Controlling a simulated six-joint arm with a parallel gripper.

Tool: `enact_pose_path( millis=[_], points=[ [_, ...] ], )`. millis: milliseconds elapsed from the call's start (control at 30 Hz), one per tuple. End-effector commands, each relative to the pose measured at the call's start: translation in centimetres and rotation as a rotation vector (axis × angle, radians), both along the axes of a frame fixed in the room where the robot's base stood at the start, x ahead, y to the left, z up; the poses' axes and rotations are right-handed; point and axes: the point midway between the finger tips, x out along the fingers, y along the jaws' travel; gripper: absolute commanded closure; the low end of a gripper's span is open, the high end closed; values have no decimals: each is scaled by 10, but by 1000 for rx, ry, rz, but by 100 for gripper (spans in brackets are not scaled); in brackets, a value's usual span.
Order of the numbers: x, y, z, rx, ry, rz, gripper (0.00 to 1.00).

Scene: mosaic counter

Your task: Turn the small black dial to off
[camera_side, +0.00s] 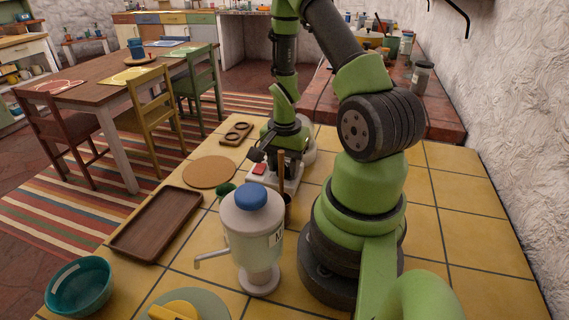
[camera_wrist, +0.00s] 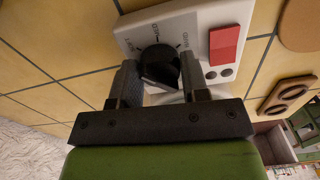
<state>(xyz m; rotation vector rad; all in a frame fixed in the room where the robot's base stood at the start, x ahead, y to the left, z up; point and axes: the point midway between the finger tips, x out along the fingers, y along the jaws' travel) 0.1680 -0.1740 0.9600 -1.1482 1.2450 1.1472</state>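The small black dial (camera_wrist: 158,65) sits on a white control panel (camera_wrist: 140,28) with lettering around it, in the wrist view. My gripper (camera_wrist: 158,72) has one finger on each side of the dial. The dial nearly fills the space between the fingers, and I cannot tell whether they press on it. A pale line on the dial is hard to read. In the side view my gripper (camera_side: 268,156) is low over the white panel (camera_side: 292,180), and the dial is hidden there.
A red switch (camera_wrist: 224,42) is beside the dial on the panel. A white dispenser with a blue top (camera_side: 252,225) stands in front, with a brown stick in a dark holder (camera_side: 283,185) near the panel. A round cork mat (camera_side: 209,172) and wooden tray (camera_side: 158,222) lie left.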

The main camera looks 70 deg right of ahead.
Motion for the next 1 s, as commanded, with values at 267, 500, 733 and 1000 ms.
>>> enact_pose_path(
  millis=[267,500,733,1000],
  points=[
    [0,0,0,-2,1,195,82],
    [0,-1,0,-2,1,255,82],
    [0,-1,1,-2,1,253,38],
    [0,0,0,-1,2,253,33]
  ],
)
